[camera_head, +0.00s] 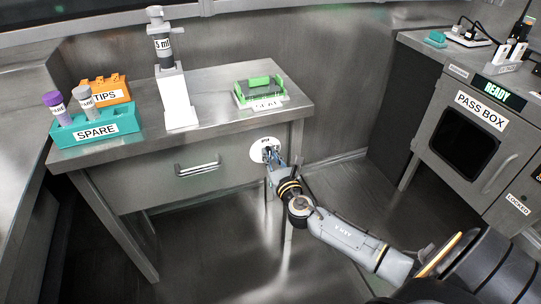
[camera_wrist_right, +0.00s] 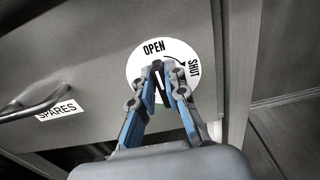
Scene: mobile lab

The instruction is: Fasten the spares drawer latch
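The spares drawer (camera_head: 150,185) is in the bench front and looks closed, with a bar handle (camera_head: 197,168). Its SPARES label (camera_wrist_right: 58,109) shows at the left in the right wrist view. The latch is a white round plate (camera_wrist_right: 140,66) right of the handle, marked OPEN at the top and SHUT at the right, with a curved arrow from OPEN towards SHUT. My right gripper (camera_wrist_right: 164,68) is at the plate's middle, its fingertips drawn close together around the latch knob, which they mostly hide. It also shows in the head view (camera_head: 271,157). My left gripper is out of view.
On the bench (camera_head: 215,88) stand a teal SPARE rack (camera_head: 70,133), an orange TIPS box (camera_head: 112,88), a pipette on a white stand (camera_head: 178,100) and a green-and-grey device (camera_head: 259,88). A pass box (camera_head: 468,138) stands at the right. The floor between is clear.

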